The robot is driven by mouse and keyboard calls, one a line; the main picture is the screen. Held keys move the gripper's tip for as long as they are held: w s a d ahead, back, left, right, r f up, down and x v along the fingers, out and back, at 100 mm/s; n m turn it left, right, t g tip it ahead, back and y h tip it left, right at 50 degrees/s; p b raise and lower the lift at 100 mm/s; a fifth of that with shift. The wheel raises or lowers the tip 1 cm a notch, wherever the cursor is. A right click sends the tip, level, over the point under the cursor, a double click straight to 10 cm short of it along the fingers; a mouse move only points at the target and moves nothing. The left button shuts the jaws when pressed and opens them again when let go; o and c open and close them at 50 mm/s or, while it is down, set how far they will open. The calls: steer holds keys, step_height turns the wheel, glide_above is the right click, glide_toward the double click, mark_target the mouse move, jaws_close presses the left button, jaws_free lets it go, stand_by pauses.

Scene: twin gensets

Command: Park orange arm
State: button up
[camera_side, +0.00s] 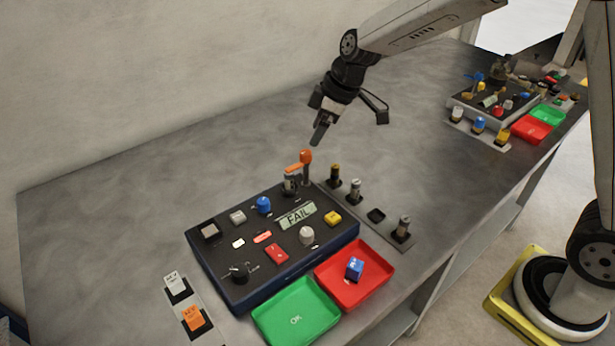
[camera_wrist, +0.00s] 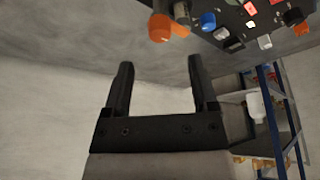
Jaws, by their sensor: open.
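The orange arm (camera_side: 293,171) sits on a grey post at the back edge of the dark control box (camera_side: 222,262). A round orange knob (camera_side: 306,157) stands at its right end. In the wrist view an orange knob (camera_wrist: 160,28) shows at the top, beyond the fingertips, beside a grey cylinder. My gripper (camera_side: 350,124) is open and empty, above and behind the orange arm, apart from it. In the wrist view my gripper (camera_wrist: 160,66) shows two spread black fingers with nothing between them.
The box carries a display (camera_side: 298,215) reading FAIL, a blue knob (camera_side: 263,205) and several buttons. A red tray (camera_side: 378,284) holding a blue block and a green tray (camera_side: 275,318) lie in front. A holder strip with plugs (camera_side: 355,188) stands right. A second panel (camera_side: 490,108) stands farther right.

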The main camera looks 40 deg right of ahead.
mark_target(306, 152)
steer(key=shift+x, duration=2.95)
jaws_close()
